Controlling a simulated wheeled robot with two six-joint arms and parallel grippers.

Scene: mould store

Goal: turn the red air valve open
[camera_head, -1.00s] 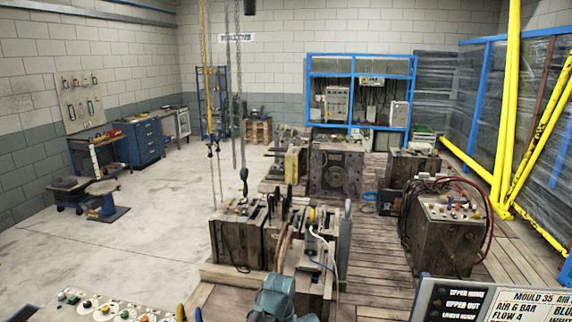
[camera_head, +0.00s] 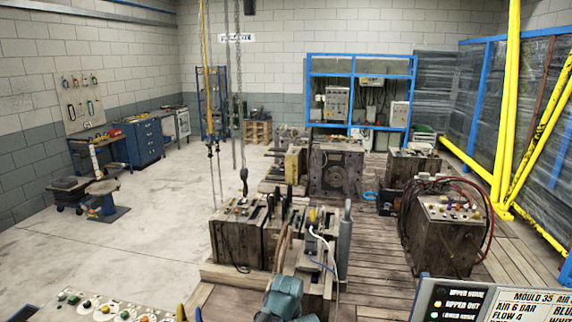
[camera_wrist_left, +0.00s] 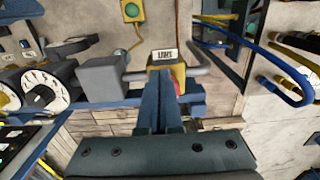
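In the left wrist view a yellow block (camera_wrist_left: 163,58) with a white label sits on a grey pipe, with a small red part (camera_wrist_left: 179,80) at its lower right. This looks like the red air valve. My left gripper (camera_wrist_left: 159,84) points at it, its two blue fingers side by side with no clear gap. The red part shows just right of the fingers; whether they touch it is hidden. In the head view a small yellow piece (camera_head: 312,214) stands on the middle machinery; I cannot tell if it is the valve. My right gripper is not in view.
A lamp panel (camera_head: 452,302) at lower right has a yellow and a green lamp lit. Heavy mould blocks (camera_head: 240,232) crowd the middle; the floor (camera_head: 150,215) at left is mostly clear.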

